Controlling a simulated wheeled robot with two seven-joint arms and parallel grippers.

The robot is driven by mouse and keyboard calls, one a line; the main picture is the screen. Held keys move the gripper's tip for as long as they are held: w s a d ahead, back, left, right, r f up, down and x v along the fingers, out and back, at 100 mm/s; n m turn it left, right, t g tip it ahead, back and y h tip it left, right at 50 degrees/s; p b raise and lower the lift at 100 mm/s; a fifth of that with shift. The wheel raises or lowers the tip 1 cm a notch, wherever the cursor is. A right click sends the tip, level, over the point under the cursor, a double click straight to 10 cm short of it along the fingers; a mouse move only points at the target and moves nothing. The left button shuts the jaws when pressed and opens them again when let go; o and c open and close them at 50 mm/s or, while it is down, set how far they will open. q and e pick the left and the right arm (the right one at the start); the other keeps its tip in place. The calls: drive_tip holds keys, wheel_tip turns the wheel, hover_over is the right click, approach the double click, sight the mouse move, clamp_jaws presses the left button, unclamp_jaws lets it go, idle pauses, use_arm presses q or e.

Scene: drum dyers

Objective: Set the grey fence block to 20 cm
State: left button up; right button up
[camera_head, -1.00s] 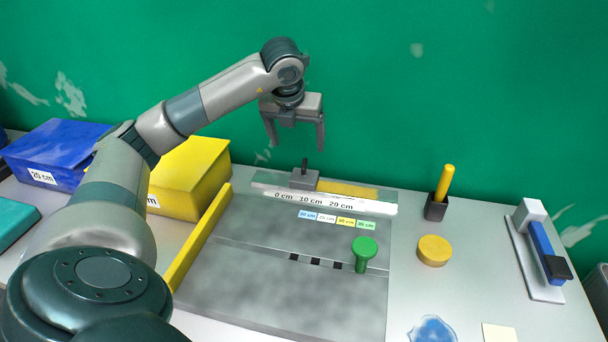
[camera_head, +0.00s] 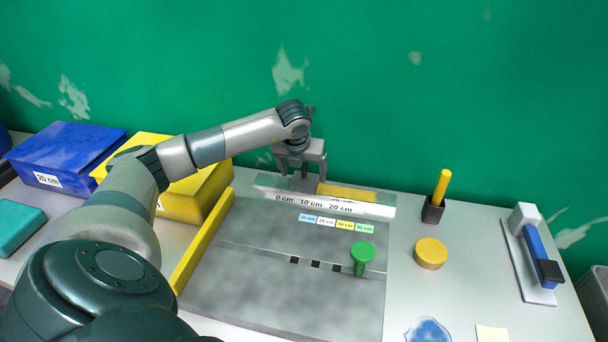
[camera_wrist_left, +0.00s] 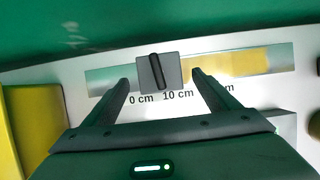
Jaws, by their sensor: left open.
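The grey fence block (camera_head: 304,185) sits on the rail of the scale strip (camera_head: 358,209) at the back of the grey board, with its dark upright pin. In the left wrist view the block (camera_wrist_left: 147,76) stands between the 0 cm and 10 cm labels, left of the 20 cm mark. My left gripper (camera_head: 303,174) is open over the block and partly hides it in the head view. In the left wrist view its two fingers (camera_wrist_left: 160,79) reach to either side of the block, with gaps showing; contact is not visible. My right gripper is out of view.
A yellow bar (camera_head: 205,240) edges the grey board (camera_head: 280,295) on the left. A green knob (camera_head: 362,252) stands on the board's right part. Yellow (camera_head: 195,190) and blue (camera_head: 70,150) boxes stand left. A holder (camera_head: 433,210) and yellow disc (camera_head: 431,253) stand right.

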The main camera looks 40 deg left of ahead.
use_arm(q)
drive_tip(key=shift+x, duration=1.15)
drive_tip(key=shift+p+x, duration=0.35)
drive_tip(key=shift+x, duration=0.45)
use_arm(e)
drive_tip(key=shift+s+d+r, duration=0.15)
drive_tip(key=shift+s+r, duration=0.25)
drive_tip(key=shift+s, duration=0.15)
